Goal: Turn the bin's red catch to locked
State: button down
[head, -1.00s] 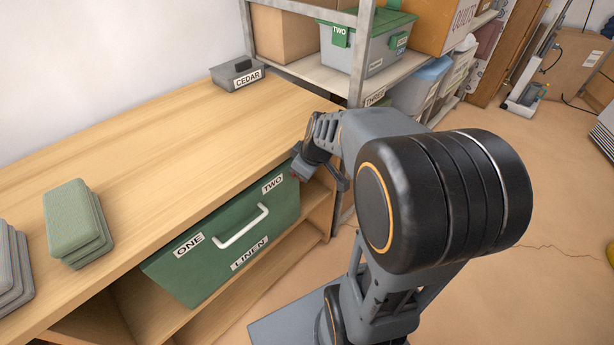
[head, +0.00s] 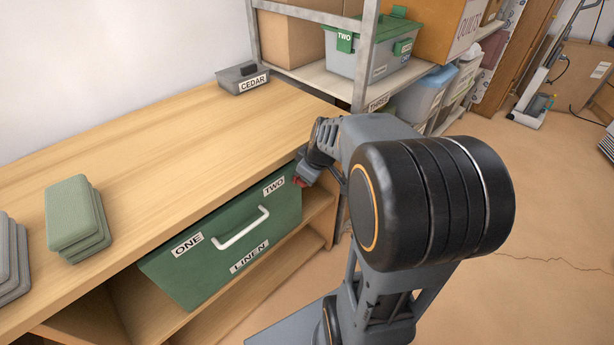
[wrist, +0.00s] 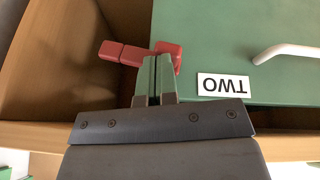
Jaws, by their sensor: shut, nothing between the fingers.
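The green bin (head: 212,262) sits in the open shelf under the wooden bench top, with a white handle and labels ONE, TWO and LINEN. Its red catch (wrist: 124,53) shows in the wrist view beside the TWO label, at the bin's edge, with its arm sticking out sideways past the bin. In the head view only a bit of red (head: 299,181) shows by my gripper. My gripper (wrist: 158,62) is shut and empty, its fingertips right at the catch and partly covering it. I cannot tell whether they touch.
The bench top (head: 180,140) carries a grey CEDAR box (head: 243,78) and stacks of green and grey pads. A metal rack (head: 365,60) with a grey TWO bin stands behind.

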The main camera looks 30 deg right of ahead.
jog(key=shift+r+p, duration=0.4)
jog(key=shift+r, duration=0.15)
jog(key=s+a+r+p, duration=0.4)
jog(key=s+a+r, duration=0.1)
jog(key=r, duration=0.4)
jog(key=shift+s, duration=0.2)
jog(key=s+a+r+m+p, duration=0.2)
jog(key=s+r+p, duration=0.1)
jog(key=r+p, duration=0.6)
jog(key=s+a+r+m+p, duration=0.3)
jog(key=r+p, duration=0.6)
jog(key=p, duration=0.1)
jog(key=shift+r+m+g+h, duration=0.15)
jog(key=shift+m+g+h, duration=0.15)
jog(key=shift+g+h, duration=0.1)
jog(key=shift+s+a, duration=0.1)
